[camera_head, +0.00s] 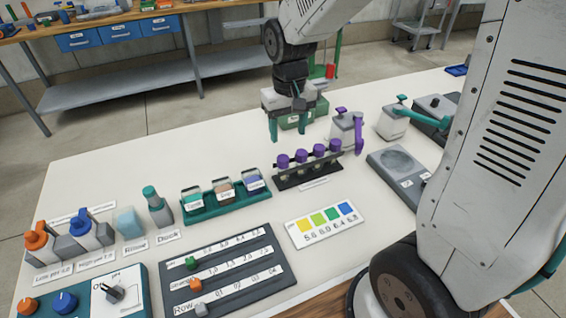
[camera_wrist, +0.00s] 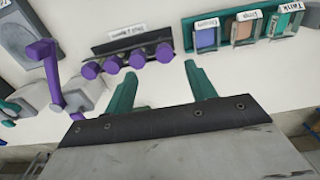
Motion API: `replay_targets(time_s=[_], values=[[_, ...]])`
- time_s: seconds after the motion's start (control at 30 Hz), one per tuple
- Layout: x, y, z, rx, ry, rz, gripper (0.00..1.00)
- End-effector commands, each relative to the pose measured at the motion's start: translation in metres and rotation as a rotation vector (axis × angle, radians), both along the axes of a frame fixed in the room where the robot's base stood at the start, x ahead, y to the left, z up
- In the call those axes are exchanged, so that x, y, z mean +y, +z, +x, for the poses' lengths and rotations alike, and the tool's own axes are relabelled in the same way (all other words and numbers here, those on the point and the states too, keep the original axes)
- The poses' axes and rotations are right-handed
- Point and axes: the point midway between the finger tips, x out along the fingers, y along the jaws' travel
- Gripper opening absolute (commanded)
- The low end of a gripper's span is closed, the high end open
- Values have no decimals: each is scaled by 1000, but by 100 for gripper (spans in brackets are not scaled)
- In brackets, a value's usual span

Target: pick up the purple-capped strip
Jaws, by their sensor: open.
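Several purple-capped strips (camera_head: 301,157) stand upright in a dark rack (camera_head: 309,177) in the middle of the table. In the wrist view their purple caps (camera_wrist: 137,59) form a row along the rack (camera_wrist: 140,40). My gripper (camera_head: 291,134) is open and empty, with two green fingers. It is above and behind the rack, apart from the caps. In the wrist view the gripper's fingers (camera_wrist: 160,80) point toward the right end of the cap row, with nothing between them. The strips' lower parts are mostly hidden.
A purple-handled valve (camera_head: 347,128) stands close right of the rack. A green tray (camera_head: 225,198) with labelled jars is left. A colour chart (camera_head: 325,224), a grey scale-like plate (camera_head: 397,163) and a control panel with knobs (camera_head: 220,275) lie nearby. White table shows between them.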

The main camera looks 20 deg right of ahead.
Motion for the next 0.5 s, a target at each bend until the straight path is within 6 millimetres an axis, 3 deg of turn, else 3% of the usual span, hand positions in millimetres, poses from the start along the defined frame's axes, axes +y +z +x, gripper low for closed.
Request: replay_targets(time_s=[0.2, 0.5], values=[[4, -28, 19, 12, 0, 0, 55], [5, -61, 18, 15, 0, -1, 55]])
